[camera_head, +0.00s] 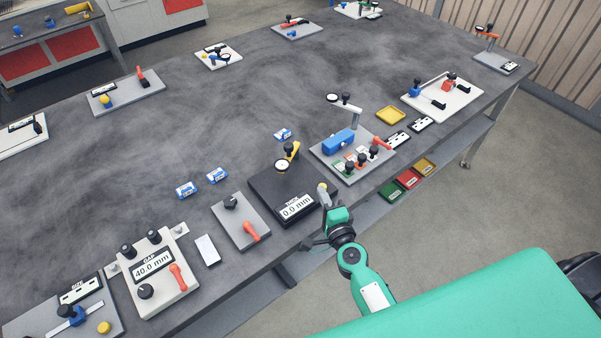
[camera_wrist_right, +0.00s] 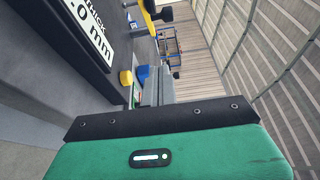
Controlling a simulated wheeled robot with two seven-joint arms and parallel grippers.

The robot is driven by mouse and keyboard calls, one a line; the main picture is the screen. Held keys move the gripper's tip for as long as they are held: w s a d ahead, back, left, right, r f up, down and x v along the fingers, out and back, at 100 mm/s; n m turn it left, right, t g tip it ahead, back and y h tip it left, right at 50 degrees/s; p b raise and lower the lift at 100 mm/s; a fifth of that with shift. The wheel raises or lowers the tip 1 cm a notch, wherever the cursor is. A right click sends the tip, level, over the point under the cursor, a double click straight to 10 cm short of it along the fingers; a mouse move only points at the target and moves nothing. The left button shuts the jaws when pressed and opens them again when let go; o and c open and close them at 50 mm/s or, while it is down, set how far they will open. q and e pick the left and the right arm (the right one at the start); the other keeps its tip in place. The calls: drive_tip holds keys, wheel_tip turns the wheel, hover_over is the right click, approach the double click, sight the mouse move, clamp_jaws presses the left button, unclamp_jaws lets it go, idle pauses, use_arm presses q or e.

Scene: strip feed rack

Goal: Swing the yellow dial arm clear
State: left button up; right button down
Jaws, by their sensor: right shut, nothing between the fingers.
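The yellow dial arm (camera_head: 292,150) stands at the back of the black thickness gauge base (camera_head: 262,188). It has a black knob on top and a round white dial (camera_head: 282,165) beside it. Part of the yellow arm (camera_wrist_right: 149,9) shows at the top of the right wrist view. The base's display reads 0.0 mm. A small yellow knob (camera_head: 321,188) is at the base's front right corner. My right gripper (camera_head: 328,199) is shut and empty close by this knob, apart from the dial arm; contact with the knob cannot be told. My left gripper is out of view.
A grey plate with a red lever (camera_head: 250,231) lies left of the gauge. A fixture with a blue block (camera_head: 338,142) stands to its right, with several small knobs. Blue-white blocks (camera_head: 217,175) lie behind left. The table's front edge runs below my right gripper.

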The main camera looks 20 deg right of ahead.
drive_tip(key=w+p, duration=0.1)
drive_tip(key=w, duration=0.8)
drive_tip(key=shift+w+d, duration=0.1)
drive_tip(key=shift+w, duration=0.3)
drive_tip(key=a, duration=0.1)
drive_tip(key=w+a, duration=0.1)
drive_tip(key=a, duration=0.1)
drive_tip(key=shift+w+a, duration=0.1)
drive_tip(key=shift+a, duration=0.35)
